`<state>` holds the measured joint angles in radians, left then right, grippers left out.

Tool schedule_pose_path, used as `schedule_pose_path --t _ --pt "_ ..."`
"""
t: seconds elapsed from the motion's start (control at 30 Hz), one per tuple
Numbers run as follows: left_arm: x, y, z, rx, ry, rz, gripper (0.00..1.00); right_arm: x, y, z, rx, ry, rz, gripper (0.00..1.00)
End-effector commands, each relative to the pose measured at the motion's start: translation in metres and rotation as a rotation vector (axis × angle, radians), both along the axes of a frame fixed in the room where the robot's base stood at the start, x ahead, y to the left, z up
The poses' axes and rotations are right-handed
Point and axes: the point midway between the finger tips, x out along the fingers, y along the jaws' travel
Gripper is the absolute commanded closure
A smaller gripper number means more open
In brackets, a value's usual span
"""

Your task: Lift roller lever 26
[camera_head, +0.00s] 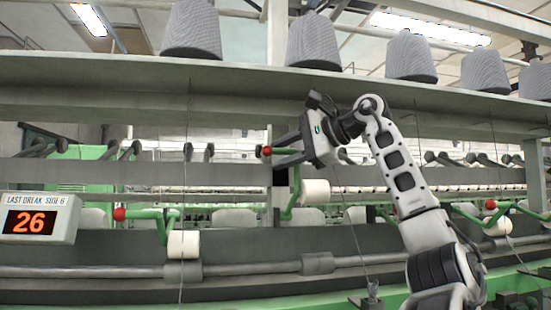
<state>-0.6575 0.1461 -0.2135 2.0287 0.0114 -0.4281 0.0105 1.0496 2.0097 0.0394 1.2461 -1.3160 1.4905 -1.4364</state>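The middle roller lever (291,196) is a green bent bar with a red knob (267,151) and a white roller (315,192). It stands tilted up, its knob higher than those of the levers at either side. My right gripper (276,154) comes in from the right, its dark fingers at the lever just behind the knob, one above and one below. It appears shut on the lever, though the contact is small in view. No number shows on the lever. A display (38,217) at the left reads 26. My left gripper is not in view.
Another lever with a red knob (120,214) and white roller (183,243) is at the left, one more (490,204) at the right. Grey yarn bobbins (313,42) stand on the shelf above. Thin yarns and a long horizontal rail (90,271) cross the frame.

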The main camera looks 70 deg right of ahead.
Motion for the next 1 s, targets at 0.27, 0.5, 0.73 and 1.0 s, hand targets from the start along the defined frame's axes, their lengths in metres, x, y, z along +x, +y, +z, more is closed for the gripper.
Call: schedule_pose_path --t 0.27,0.5,0.73,1.0 --pt "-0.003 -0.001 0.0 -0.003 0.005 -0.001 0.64 -0.066 0.014 0.022 -0.001 -0.004 -0.006 0.65" --pt "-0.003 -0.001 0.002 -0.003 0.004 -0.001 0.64 -0.108 0.024 0.037 -0.001 -0.003 -0.004 0.65" --pt "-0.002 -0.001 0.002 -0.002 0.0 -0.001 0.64 -0.124 0.028 0.041 -0.001 -0.001 -0.002 0.65" --pt "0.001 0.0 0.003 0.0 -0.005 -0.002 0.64 -0.125 0.028 0.041 -0.001 -0.001 -0.002 0.65"
